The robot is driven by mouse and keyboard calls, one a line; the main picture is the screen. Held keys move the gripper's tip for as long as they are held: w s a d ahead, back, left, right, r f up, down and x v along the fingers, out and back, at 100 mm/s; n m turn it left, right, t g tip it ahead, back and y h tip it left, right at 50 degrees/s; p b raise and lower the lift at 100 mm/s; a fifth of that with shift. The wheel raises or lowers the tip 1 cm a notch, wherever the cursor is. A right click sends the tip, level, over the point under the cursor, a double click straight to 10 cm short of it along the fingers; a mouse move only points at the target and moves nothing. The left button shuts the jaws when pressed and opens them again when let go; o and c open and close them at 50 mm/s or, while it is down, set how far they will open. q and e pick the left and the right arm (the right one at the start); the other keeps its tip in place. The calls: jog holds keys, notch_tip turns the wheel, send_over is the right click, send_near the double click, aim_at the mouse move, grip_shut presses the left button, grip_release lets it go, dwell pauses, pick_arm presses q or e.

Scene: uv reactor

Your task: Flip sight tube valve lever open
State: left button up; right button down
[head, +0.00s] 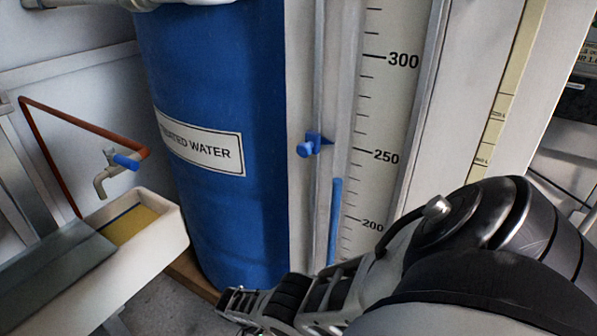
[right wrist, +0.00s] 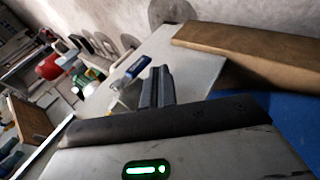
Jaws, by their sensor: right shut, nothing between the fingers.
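In the head view the sight tube (head: 335,222) stands upright beside the scale (head: 385,130). Its blue column tops out below the 250 mark. A blue pointed fitting (head: 312,145) sits left of the scale near 250; I cannot tell if it is the valve lever. My right gripper (head: 228,302) is low, in front of the blue tank's foot. In the right wrist view its fingers (right wrist: 157,87) are together and empty. A small blue handle (right wrist: 137,67) shows just beyond and left of the fingertips; contact cannot be told. My left gripper is not in view.
The blue treated water tank (head: 225,60) stands behind my right arm. At left, a tap with a blue handle (head: 126,162) hangs over a pale basin (head: 165,235). A brown board (right wrist: 255,60) lies near the gripper in the right wrist view.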

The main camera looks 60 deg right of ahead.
pick_arm(q)
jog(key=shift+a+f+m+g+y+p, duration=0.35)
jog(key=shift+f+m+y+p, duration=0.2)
jog(key=shift+p, duration=0.7)
pick_arm(e)
jog(key=v, duration=1.2)
jog(key=shift+w+r, duration=0.15)
jog(key=shift+r, duration=0.1)
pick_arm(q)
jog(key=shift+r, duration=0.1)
pick_arm(e)
jog(key=shift+a, duration=0.1)
